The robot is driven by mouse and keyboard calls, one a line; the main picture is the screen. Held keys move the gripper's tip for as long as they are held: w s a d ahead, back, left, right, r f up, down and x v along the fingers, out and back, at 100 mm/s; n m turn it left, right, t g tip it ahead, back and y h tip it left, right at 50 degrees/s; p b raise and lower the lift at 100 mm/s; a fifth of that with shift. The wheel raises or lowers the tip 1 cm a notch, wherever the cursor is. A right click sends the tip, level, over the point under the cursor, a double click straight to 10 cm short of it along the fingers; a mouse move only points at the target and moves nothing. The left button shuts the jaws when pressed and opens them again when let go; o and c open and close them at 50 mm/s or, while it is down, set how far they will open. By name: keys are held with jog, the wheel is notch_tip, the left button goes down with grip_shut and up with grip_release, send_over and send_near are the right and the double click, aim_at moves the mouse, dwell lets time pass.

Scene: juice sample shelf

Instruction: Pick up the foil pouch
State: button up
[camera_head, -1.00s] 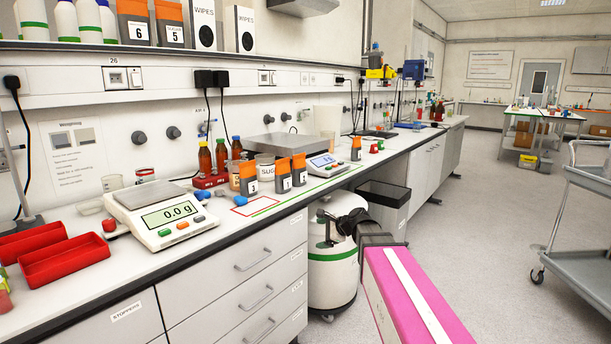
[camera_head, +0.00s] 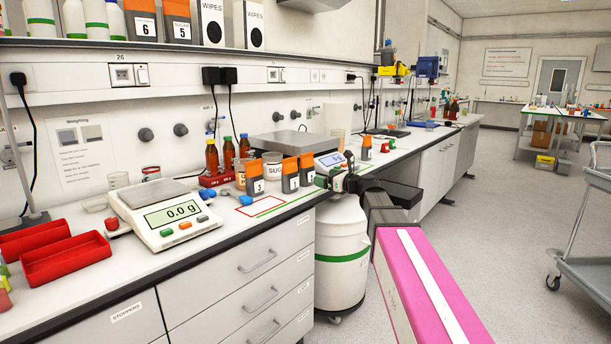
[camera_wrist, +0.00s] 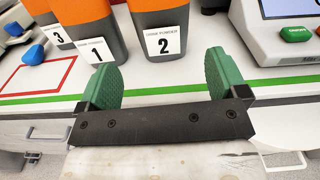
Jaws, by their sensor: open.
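No thing is plainly recognisable as a foil pouch. The closest candidates are grey packs with orange tops and number labels, standing upright near the counter's front edge: pack 3 (camera_head: 255,177), pack 1 (camera_head: 290,174) and pack 2 (camera_head: 307,168). In the wrist view, pack 2 (camera_wrist: 162,30) stands ahead between the finger directions, with pack 1 (camera_wrist: 93,35) left of it and pack 3 (camera_wrist: 52,28) further left. My gripper (camera_wrist: 160,75) is open and empty, its green fingers short of the packs. In the head view my gripper (camera_head: 336,180) is at the counter edge, right of pack 2.
A balance (camera_head: 165,215) stands left of the packs, and a second scale (camera_head: 333,160) stands behind my gripper. A blue stopper (camera_wrist: 30,55) lies left. Brown bottles (camera_head: 228,153) and a sugar jar (camera_head: 272,167) stand behind the packs. Another orange-topped pack (camera_head: 366,148) stands farther right.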

aim_at(310, 170)
jog(key=shift+w+a+r+m, duration=0.3)
jog(key=shift+w+a+r, duration=0.3)
jog(key=shift+w, duration=0.15)
jog(key=x, duration=0.4)
jog(key=shift+w+a, duration=0.15)
jog(key=shift+x, duration=2.85)
jog(key=shift+a+f, duration=0.1)
jog(key=shift+f, duration=0.05)
jog(key=c, duration=0.8)
